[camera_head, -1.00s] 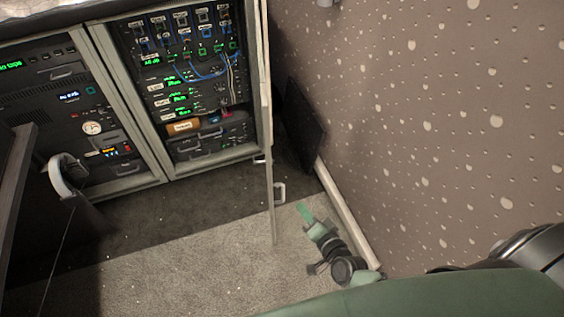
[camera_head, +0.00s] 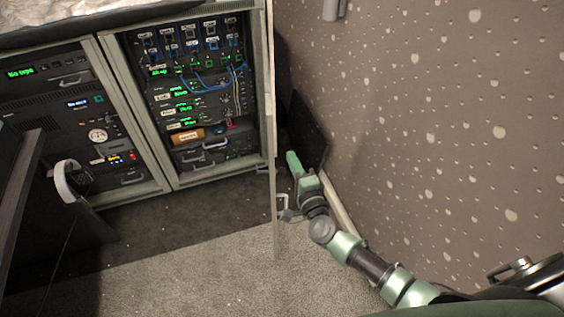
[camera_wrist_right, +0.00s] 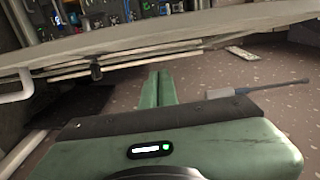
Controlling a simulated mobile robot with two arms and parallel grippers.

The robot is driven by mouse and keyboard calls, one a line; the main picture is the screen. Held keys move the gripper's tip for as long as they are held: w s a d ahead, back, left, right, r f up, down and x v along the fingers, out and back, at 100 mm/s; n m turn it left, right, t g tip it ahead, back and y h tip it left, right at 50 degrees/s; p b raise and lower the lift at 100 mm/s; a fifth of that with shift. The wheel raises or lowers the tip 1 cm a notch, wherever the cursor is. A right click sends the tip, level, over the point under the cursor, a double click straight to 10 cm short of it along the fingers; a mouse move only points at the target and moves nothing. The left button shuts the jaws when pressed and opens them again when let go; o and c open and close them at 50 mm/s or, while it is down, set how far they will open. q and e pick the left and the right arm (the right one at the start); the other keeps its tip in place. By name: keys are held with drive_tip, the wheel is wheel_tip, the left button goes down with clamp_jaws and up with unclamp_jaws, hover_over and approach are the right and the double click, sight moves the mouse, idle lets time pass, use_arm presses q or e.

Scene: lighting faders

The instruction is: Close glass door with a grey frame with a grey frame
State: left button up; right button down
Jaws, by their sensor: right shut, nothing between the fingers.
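The glass door (camera_head: 272,130) with a grey frame stands open at the right side of the rack cabinet (camera_head: 203,95). It shows nearly edge-on in the head view, with a handle (camera_head: 288,209) low on its right face. My right gripper (camera_head: 292,160) is shut and empty, on the wall side of the door, close to it and above the handle. In the right wrist view the shut green fingers (camera_wrist_right: 159,86) point toward the door frame (camera_wrist_right: 110,45), which crosses the view. I cannot tell whether they touch it. My left gripper is not in view.
The speckled wall (camera_head: 430,120) is close on the right. A dark flat panel (camera_head: 305,130) leans there behind my gripper. A dark desk with headphones (camera_head: 68,180) stands at the left. The carpet (camera_head: 190,270) before the cabinet is clear.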

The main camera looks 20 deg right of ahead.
drive_tip(key=shift+w+a, duration=0.2)
drive_tip(key=shift+a, duration=1.4)
